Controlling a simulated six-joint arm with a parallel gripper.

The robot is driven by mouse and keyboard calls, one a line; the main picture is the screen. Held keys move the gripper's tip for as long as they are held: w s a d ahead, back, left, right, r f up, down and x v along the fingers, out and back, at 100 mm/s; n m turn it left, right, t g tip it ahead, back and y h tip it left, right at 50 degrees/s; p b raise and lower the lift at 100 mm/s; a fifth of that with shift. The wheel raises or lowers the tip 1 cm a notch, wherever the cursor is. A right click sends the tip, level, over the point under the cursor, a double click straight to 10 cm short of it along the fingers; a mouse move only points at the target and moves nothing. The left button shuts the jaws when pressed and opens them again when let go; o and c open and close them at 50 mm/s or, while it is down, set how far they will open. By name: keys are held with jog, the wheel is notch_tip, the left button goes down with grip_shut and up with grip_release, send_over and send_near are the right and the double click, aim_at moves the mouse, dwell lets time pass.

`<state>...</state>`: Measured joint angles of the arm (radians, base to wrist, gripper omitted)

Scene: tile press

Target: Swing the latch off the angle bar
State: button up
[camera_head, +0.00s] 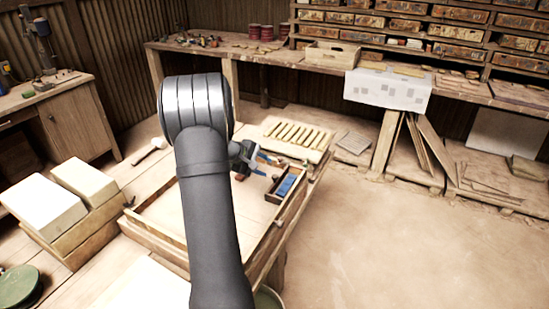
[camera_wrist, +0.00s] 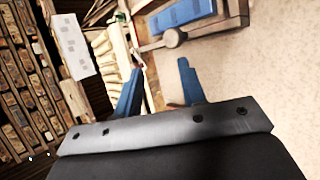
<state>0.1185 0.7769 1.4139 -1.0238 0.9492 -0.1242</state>
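My gripper (camera_wrist: 160,64) is open, its two blue fingers apart with nothing visibly held between them. It also shows in the camera_head view (camera_head: 264,164), just left of a small dark-edged frame holding a blue piece (camera_head: 287,184). In the wrist view this blue piece (camera_wrist: 182,14) lies beyond the fingertips. A grey bar with a round end (camera_wrist: 172,38), seemingly the latch, lies along the frame's near side, ahead of the fingertips. I cannot clearly tell the angle bar apart from the frame edge. I cannot tell whether any finger touches the latch.
The frame stands on a wooden worktable with a raised rim (camera_head: 160,240). A slatted rack (camera_head: 296,134) lies behind it. Pale blocks (camera_head: 45,207) stand at the left. A long bench (camera_head: 270,52) and shelves run along the back.

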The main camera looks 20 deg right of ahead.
jog(key=s+a+r+n+t+h, duration=0.15)
jog(key=a+n, duration=0.25)
jog(key=n, duration=0.4)
jog(key=a+r+n+t+h, duration=0.1)
jog(key=a+r+n+t, duration=0.2)
jog(key=n, duration=0.5)
jog(key=x, duration=1.7)
jog(key=shift+w+f, duration=0.15)
jog(key=shift+f, duration=0.05)
